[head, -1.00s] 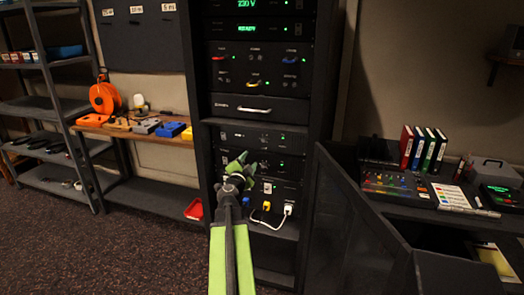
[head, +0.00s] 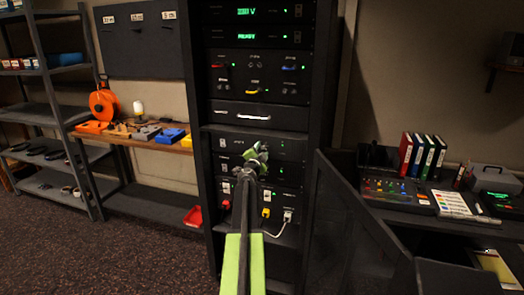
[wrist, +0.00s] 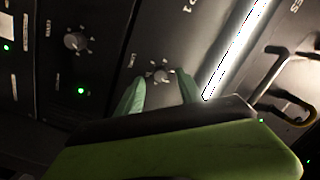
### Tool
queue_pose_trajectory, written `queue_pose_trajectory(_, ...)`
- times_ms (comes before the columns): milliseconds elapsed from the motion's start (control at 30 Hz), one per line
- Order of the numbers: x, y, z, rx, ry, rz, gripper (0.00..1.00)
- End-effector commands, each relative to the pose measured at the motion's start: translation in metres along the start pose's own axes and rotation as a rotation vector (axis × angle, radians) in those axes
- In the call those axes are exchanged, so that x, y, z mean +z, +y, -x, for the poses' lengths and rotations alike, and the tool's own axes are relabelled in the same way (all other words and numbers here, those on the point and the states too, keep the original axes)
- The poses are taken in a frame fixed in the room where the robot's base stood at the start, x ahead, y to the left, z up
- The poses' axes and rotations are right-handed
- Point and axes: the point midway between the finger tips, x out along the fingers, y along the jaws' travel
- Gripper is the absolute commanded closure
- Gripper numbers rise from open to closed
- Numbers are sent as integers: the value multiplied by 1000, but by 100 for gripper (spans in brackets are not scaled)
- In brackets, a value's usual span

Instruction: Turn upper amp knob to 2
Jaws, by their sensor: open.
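The upper amp (head: 229,142) is a black panel in the rack, just under the drawer with the pale handle. Its small round knob (wrist: 159,72) shows in the wrist view with tick marks around it; the pointer is too small to read. In the head view my arm hides that knob. My gripper (wrist: 160,88) is open, its green fingertips on either side of the knob in the picture; I cannot tell if they touch it. In the head view my gripper (head: 257,156) is in front of the amp panels. The lower amp's knob (wrist: 76,41) is left of it in the wrist view.
The drawer handle (wrist: 284,85) is close to the right of my gripper in the wrist view. An open rack door (head: 345,225) stands at the right. A white cable (head: 279,228) hangs below the amps. A workbench (head: 130,137) stands left.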

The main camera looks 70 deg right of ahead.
Motion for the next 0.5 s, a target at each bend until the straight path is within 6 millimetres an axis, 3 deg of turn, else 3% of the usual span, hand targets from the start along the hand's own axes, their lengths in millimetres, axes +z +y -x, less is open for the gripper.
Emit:
queue_pose_trajectory(133, 0, 0, -15, 0, 0, 0, 56)
queue_pose_trajectory(433, 0, 0, -16, 0, 0, 0, 56)
queue_pose_trajectory(500, 0, 0, -16, 0, 0, 0, 65)
